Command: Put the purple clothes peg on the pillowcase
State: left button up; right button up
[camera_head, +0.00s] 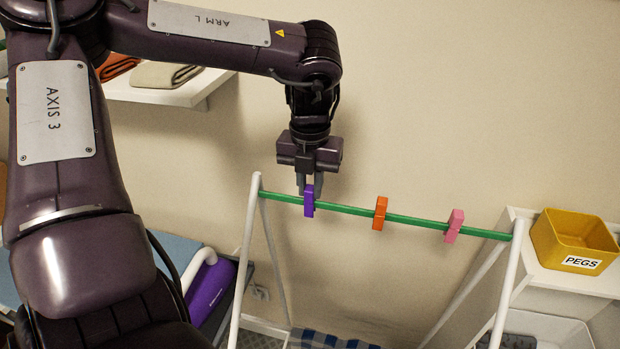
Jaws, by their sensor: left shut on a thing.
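The purple clothes peg (309,201) is on the green rail at its left end, between the white legs of a drying rack. My left gripper (310,186) reaches down from above and is shut on the top of this peg. The peg is upright and overlaps the rail. No cloth hangs at the rail beside it. My right gripper is out of view.
The green rail (345,209) also carries an orange peg (380,213) and a pink peg (454,226). A yellow box labelled PEGS (575,240) stands on a white shelf at right. Folded cloths (165,75) lie on a shelf at upper left. A purple appliance (209,288) stands low at left.

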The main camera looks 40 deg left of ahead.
aim_at(310, 187)
pick_arm(q)
notch_tip(310, 187, up, 4)
jog(key=p, duration=0.2)
jog(key=shift+w+f+p, duration=0.1)
jog(key=shift+f+p, duration=0.1)
jog(key=shift+p, duration=0.1)
notch_tip(310, 187, up, 4)
jog(key=shift+f, duration=0.25)
